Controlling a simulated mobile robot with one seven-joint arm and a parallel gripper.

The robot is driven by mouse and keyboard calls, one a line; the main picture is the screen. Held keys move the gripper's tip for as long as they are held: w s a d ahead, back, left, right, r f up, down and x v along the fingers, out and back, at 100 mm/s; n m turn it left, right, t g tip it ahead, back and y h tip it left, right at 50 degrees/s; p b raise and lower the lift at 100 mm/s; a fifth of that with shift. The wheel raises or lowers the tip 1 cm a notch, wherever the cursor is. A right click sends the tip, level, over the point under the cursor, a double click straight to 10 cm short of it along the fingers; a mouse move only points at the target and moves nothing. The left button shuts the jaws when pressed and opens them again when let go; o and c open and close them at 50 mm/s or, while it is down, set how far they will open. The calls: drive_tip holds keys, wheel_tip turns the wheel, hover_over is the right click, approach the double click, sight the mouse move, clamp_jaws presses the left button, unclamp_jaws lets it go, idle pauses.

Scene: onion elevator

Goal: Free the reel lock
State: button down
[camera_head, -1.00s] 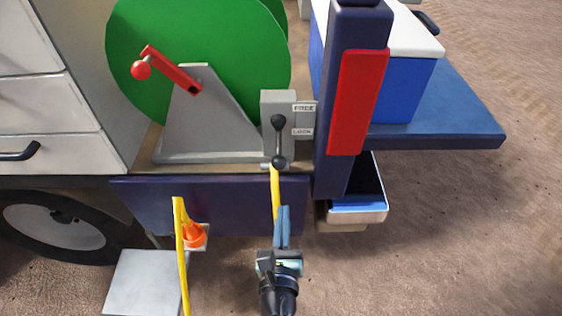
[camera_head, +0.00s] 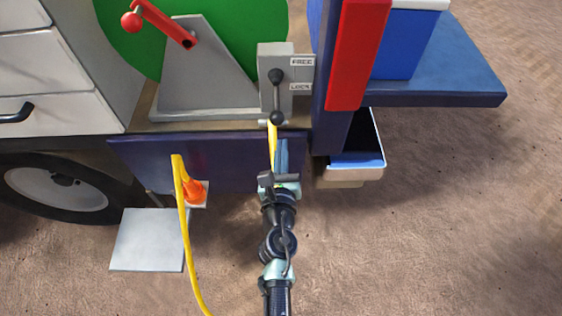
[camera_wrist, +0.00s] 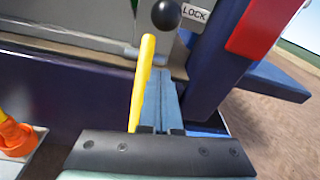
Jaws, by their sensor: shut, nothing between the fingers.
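The reel lock is a grey box (camera_head: 270,62) with a lever (camera_head: 277,97) on its front, beside a FREE label (camera_head: 301,62) above and a LOCK label (camera_head: 300,87) below. The lever hangs down, with its black lower knob (camera_head: 277,118) just below the level of LOCK. In the wrist view the knob (camera_wrist: 166,15) is beyond the fingertips. My gripper (camera_head: 281,142) is below the knob; its blue fingers (camera_wrist: 166,82) are together and empty. The knob looks apart from them.
The green reel (camera_head: 235,35) with its red crank (camera_head: 165,22) stands left of the lock. A dark blue post (camera_head: 333,125) with a red panel (camera_head: 357,55) rises at right. The ground at right is clear.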

sight(276, 99)
drive_tip(key=shift+w+a+r+p, duration=0.15)
drive_tip(key=shift+w+r+p, duration=0.45)
drive_tip(key=shift+r+p, duration=0.25)
drive_tip(key=shift+w+a+r+p, duration=0.1)
drive_tip(key=shift+w+r+p, duration=0.55)
drive_tip(key=shift+r, duration=0.25)
drive_tip(key=shift+s, duration=0.15)
drive_tip(key=shift+r, duration=0.1)
drive_tip(key=p, duration=0.3)
drive_tip(key=shift+s+r+g, duration=0.15)
drive_tip(key=shift+r+g, duration=0.25)
